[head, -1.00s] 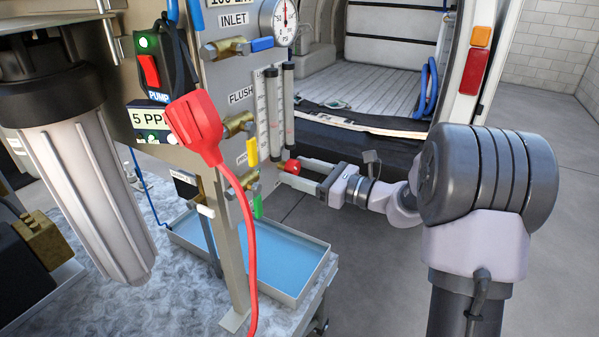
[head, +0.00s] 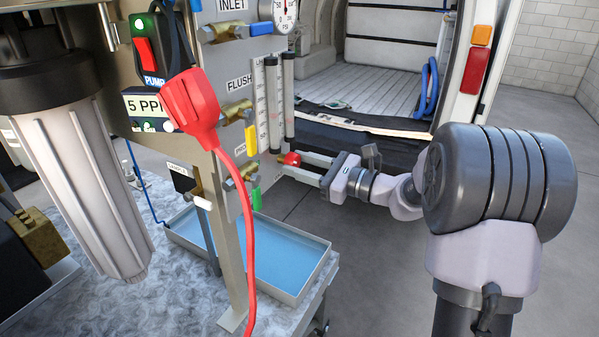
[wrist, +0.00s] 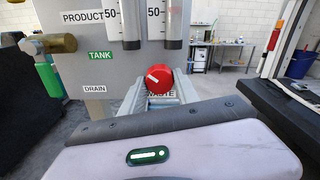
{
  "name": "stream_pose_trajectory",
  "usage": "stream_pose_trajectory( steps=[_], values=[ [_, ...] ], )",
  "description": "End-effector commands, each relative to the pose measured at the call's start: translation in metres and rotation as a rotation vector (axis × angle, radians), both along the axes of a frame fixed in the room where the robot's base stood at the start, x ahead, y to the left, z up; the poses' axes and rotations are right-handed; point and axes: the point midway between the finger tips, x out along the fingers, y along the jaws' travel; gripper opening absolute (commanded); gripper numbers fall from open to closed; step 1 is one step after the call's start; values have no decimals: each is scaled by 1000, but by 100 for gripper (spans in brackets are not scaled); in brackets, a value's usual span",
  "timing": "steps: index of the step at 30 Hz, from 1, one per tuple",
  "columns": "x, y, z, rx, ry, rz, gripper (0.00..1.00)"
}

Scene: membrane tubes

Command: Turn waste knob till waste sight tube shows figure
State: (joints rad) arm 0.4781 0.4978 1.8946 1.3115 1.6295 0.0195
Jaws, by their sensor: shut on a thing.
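The red waste knob (head: 291,158) sits low on the panel's right edge. In the wrist view the waste knob (wrist: 160,80) shows a white pointer line tilted off vertical, above a partly covered WASTE label. My gripper (head: 297,166) is shut on the knob, coming from the right. The waste sight tube (head: 288,95) is the right of two upright tubes above it. It also shows in the wrist view (wrist: 174,20), with a scale marked 50 beside it. The float's level and the figure cannot be read clearly.
The product sight tube (head: 271,100) stands left of the waste tube. A yellow-handled valve (head: 251,138) and a green-handled valve (head: 256,198) are close on the left. A red plug (head: 192,103) with a cable hangs in front. A blue-bottomed tray (head: 285,263) lies below.

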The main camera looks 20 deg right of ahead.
Motion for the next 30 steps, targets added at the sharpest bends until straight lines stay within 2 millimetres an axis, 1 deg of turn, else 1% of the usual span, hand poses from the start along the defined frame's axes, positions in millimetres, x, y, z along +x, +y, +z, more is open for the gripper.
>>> stream_pose_trajectory(
  steps=[1, 9, 15, 22, 30],
  values=[
    [0, 0, -5, -25, -26, -1, 0],
    [0, -1, -4, -158, -160, -1, 0],
    [0, -1, -3, -229, -229, 0, 0],
    [0, -1, -1, -271, -269, 1, 0],
    [0, -1, 0, -280, -278, 1, 0]
  ],
)
